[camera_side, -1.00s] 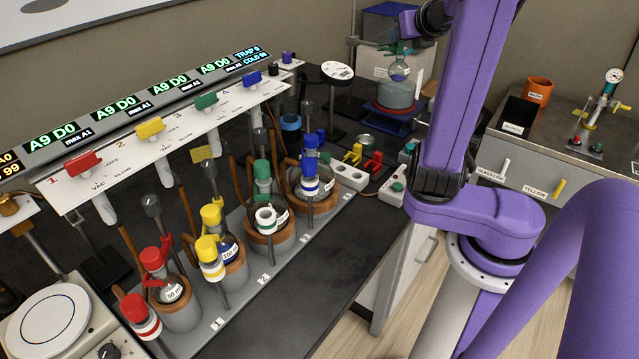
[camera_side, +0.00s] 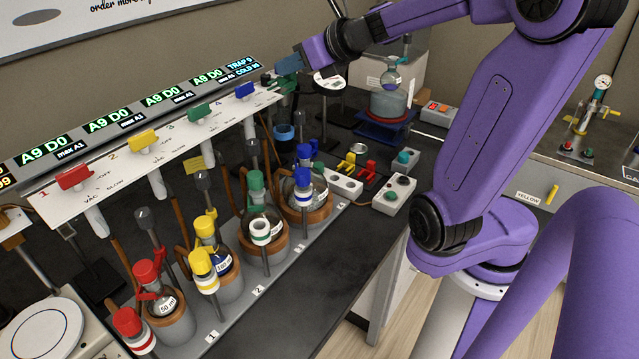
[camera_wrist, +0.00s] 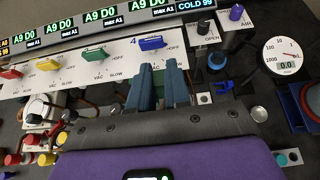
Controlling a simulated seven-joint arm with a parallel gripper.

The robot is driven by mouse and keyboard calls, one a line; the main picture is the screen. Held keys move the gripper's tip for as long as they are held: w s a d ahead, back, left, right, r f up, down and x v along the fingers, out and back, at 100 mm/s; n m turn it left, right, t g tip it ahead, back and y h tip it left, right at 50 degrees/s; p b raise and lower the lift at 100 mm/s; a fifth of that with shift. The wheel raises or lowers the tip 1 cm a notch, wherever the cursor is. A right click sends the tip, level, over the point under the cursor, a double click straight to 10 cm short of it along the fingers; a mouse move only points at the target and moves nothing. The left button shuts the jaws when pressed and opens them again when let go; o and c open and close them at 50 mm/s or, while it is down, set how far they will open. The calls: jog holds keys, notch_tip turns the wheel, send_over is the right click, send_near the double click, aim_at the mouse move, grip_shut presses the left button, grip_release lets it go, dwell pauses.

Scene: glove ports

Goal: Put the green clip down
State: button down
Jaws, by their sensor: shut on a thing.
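My gripper (camera_side: 287,68) is at the upper middle of the side view, beyond the right end of the white valve panel. It is shut on the green clip (camera_side: 282,87), a small dark-green piece showing just below the fingers. A yellow clip (camera_side: 346,162) and a red clip (camera_side: 368,168) sit side by side on the dark bench, right of the flask row.
The valve panel (camera_side: 110,180) with coloured levers is close to my gripper. Flasks with coloured caps stand in a row below it. A round gauge (camera_wrist: 286,56), a flask on a blue jack (camera_side: 385,125) and switch boxes (camera_side: 394,195) stand to the right. The bench front is clear.

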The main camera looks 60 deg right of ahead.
notch_tip(320, 180, up, 4)
jog(key=s+d+n+y, duration=0.2)
jog(key=s+d, duration=0.8)
jog(key=d, duration=0.5)
notch_tip(320, 180, down, 21)
jog(key=shift+w+a+r, duration=0.15)
jog(key=shift+w+a, duration=0.05)
jog(key=shift+a, duration=0.05)
jog(key=w+d+f, duration=0.2)
jog(key=w+f, duration=0.1)
jog(key=w, duration=0.1)
jog(key=w+d+f, duration=0.1)
jog(key=w+f, duration=0.2)
jog(key=w, duration=0.1)
jog(key=w+d+f, duration=0.2)
jog(key=w+f, duration=0.1)
jog(key=w, duration=0.1)
jog(key=shift+w+d+f, duration=0.15)
jog(key=shift+d+f, duration=0.05)
jog(key=shift+d, duration=0.1)
jog(key=shift+w+d+f, duration=0.1)
jog(key=shift+w+f, duration=0.05)
jog(key=shift+f, duration=0.65)
jog(key=shift+w+f, duration=0.1)
jog(key=shift+f, duration=0.7)
jog(key=shift+f, duration=0.1)
